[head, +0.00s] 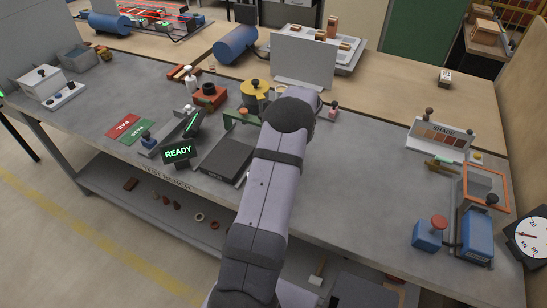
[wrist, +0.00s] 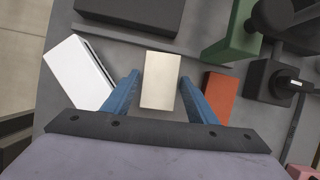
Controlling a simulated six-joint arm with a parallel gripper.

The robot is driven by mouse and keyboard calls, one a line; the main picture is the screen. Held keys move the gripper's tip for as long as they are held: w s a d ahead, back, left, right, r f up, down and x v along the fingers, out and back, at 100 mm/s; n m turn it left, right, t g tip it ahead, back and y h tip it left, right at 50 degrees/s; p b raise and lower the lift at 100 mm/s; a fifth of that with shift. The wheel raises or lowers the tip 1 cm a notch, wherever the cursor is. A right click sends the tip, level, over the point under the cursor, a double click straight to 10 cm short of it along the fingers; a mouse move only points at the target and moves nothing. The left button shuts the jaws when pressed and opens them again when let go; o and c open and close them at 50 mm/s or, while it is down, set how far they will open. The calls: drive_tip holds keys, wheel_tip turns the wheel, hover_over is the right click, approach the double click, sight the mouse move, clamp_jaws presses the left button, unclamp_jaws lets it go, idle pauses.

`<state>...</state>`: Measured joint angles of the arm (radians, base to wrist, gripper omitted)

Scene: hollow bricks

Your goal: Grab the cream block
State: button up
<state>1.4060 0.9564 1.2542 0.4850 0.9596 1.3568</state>
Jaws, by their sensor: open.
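The cream block (wrist: 160,80), a plain pale rectangular piece, lies on the grey bench in the wrist view. My gripper (wrist: 160,78) is open, with one blue finger to the left of the block and the other to its right. A gap shows between the block and each finger in this view; how high the fingertips are cannot be told. In the head view my arm hides the block and the gripper.
A red-orange block (wrist: 222,95) lies close to the right finger. A white box (wrist: 72,72) lies near the left finger. A dark slab (wrist: 130,10), a green bracket (wrist: 232,38) and a black fixture (wrist: 268,80) stand beyond. Bare bench (head: 370,175) lies right of my arm.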

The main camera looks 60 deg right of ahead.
drive_tip(key=shift+f, duration=0.2)
idle(0.5)
drive_tip(key=c, duration=1)
drive_tip(key=shift+o, duration=0.2)
drive_tip(key=shift+r, duration=0.15)
